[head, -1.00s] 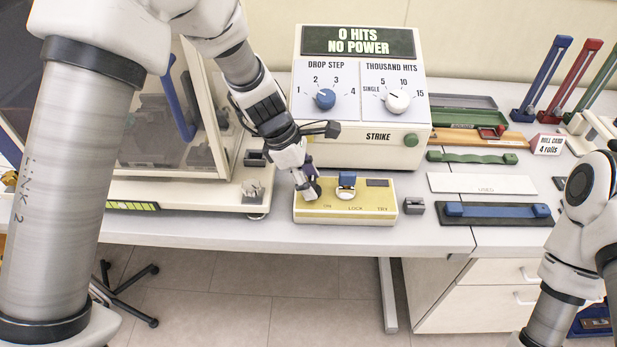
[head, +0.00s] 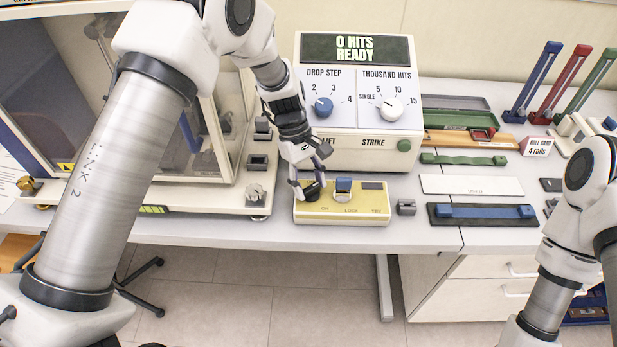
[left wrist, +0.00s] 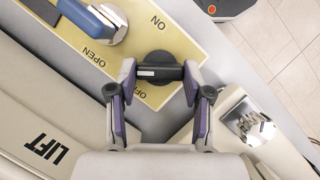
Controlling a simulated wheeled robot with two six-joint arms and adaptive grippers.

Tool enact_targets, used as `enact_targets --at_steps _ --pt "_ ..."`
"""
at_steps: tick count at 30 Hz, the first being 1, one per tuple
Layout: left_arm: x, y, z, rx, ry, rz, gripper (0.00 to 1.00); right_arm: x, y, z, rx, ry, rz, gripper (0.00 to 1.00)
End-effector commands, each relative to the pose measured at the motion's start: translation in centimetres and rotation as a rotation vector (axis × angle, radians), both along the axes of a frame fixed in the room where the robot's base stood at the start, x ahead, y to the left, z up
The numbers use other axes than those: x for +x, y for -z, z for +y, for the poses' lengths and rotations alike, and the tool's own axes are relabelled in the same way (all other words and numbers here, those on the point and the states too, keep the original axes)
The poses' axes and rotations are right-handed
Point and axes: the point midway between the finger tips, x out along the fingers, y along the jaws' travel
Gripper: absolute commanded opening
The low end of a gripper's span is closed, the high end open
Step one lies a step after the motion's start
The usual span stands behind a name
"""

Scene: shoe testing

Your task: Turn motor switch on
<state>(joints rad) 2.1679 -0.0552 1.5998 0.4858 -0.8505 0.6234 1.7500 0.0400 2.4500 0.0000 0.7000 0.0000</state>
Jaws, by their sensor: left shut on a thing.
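The yellow switch box (head: 330,209) stands on the table below the tester's front. Its black rotary motor switch (left wrist: 158,62) has a white mark and sits near the ON and OFF labels in the left wrist view. My left gripper (left wrist: 159,75) is shut on this switch, with a fingertip at each end of its bar. In the head view my left gripper (head: 309,187) comes down over the box's left part and hides most of the switch. The blue lock lever (head: 344,186) stands beside it. The tester's display (head: 357,48) reads "0 HITS READY". My right gripper is out of the picture.
The cream tester (head: 355,100) with blue and white knobs rises behind the box. A clear-walled cabinet (head: 210,110) stands to the left. A small grey block (head: 406,207) sits right of the box. Trays and a blue bar (head: 485,212) lie further right.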

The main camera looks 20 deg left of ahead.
Motion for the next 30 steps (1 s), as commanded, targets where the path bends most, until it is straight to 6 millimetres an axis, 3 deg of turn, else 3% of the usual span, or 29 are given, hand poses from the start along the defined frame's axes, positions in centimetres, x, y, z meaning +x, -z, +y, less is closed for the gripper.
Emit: enact_targets --at_steps 18,30 --pt "0.0 0.2 -0.3 -0.001 0.538 0.007 0.15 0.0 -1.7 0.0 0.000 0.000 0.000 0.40" --pt "0.1 0.2 -0.4 -0.001 0.684 0.007 0.15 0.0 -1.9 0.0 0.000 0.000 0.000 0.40"
